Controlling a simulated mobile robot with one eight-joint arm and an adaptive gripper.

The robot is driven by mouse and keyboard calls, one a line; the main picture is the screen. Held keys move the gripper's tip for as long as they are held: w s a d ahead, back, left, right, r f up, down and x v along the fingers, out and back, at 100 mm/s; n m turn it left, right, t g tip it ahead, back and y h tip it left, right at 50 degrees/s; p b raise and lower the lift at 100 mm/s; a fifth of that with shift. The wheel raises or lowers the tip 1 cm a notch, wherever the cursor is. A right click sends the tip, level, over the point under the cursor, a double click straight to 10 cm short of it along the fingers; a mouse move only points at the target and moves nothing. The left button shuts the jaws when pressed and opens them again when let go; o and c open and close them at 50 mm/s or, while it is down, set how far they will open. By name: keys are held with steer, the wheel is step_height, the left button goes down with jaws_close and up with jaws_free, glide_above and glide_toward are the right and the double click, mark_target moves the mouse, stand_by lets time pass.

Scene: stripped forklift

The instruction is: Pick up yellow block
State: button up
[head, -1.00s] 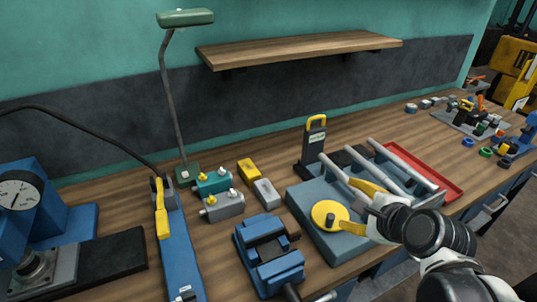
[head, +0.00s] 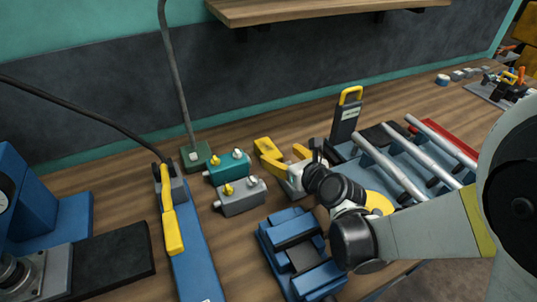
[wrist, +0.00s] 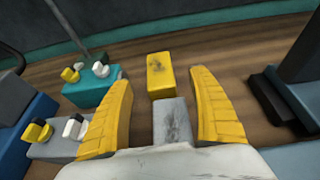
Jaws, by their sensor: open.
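The yellow block (wrist: 160,75) lies on the wooden bench, at the middle of the wrist view, with dark scuffs on its top. My gripper (head: 284,149) is open and empty. In the wrist view its two yellow fingers stand left and right of the block in the picture, with gaps on both sides. A grey block (wrist: 173,121) lies on the near side of the yellow one, between the fingers and partly hidden by my gripper's body. In the head view my gripper overlaps the yellow block, so its outline is hard to separate from the finger.
A teal valve box (head: 228,168) and a grey valve box (head: 241,196) stand left of my gripper. A blue vise (head: 300,254) is in front. A dark upright piece with a yellow handle (head: 347,113) and a fixture with metal bars (head: 390,170) stand right.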

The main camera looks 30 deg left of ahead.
mark_target(271, 151)
steer(key=b+x, duration=0.1)
steer(key=x, duration=0.2)
steer(key=b+x, duration=0.2)
steer(key=x, duration=0.1)
steer(key=shift+a+f, duration=0.15)
steer(key=shift+f, duration=0.4)
steer(key=c, duration=1.5)
